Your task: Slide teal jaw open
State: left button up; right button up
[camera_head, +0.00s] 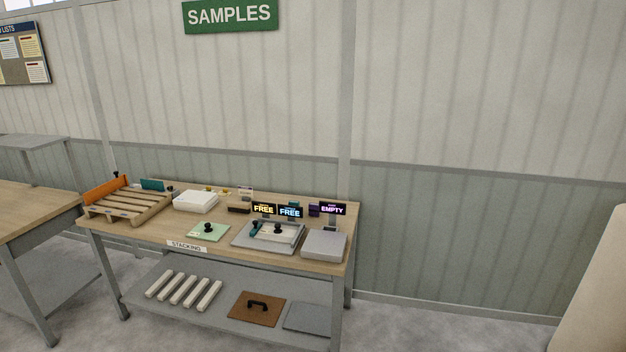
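A teal upright plate (152,184), which looks like the teal jaw, stands at the back right of a slatted wooden pallet (128,207) on the workbench. A small black knob shows beside its right end. An orange upright plate (107,189) stands at the pallet's left side, with a black knob on top. From this distance I cannot tell how far the teal plate stands from the pallet. A grey framed tray (240,240) with black knobs, and what looks like some teal inside, sits at the bench's front right. Neither of my grippers is in view.
The workbench (150,227) also bears a white box (196,201), a green plate with a knob (208,231), a grey box (324,244) and small lit signs (290,211). Another table (30,212) stands left.

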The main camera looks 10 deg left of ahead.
aim_at(257, 226)
jog(key=u, duration=0.65)
jog(key=i, duration=1.85)
jog(key=u, duration=0.7)
